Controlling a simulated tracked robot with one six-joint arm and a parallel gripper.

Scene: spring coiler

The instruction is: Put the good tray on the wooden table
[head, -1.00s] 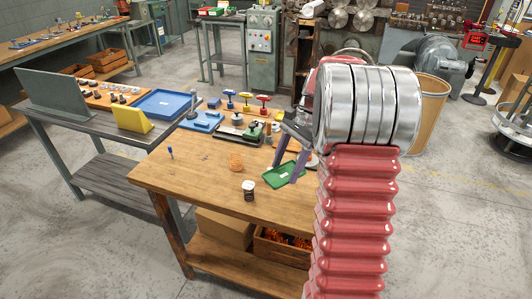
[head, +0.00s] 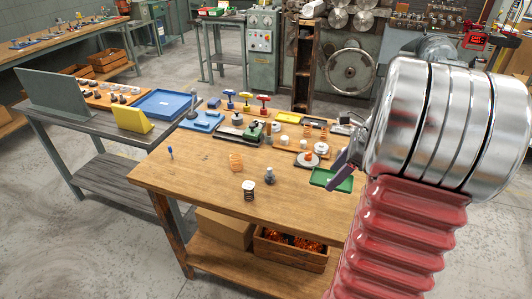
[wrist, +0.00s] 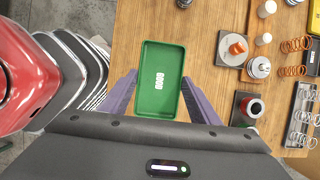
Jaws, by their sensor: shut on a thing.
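The green tray (head: 321,182) is between my gripper's fingers over the right part of the wooden table (head: 200,185) in the head view. My gripper (head: 346,172) is shut on it. In the wrist view the tray (wrist: 146,90) is empty, with a white label reading "GOOD" inside. My gripper (wrist: 160,97) has a purple finger along each long side of it. Bare wood of the table (wrist: 205,80) shows to its right. I cannot tell exactly how high the tray is above the wood. My arm hides the table's right end in the head view.
An orange spring (head: 236,161), a white-topped dark coil (head: 249,191) and a small grey piece (head: 269,175) stand on the table. The table's front left is mostly clear. A blue tray (head: 162,103) lies on the grey bench.

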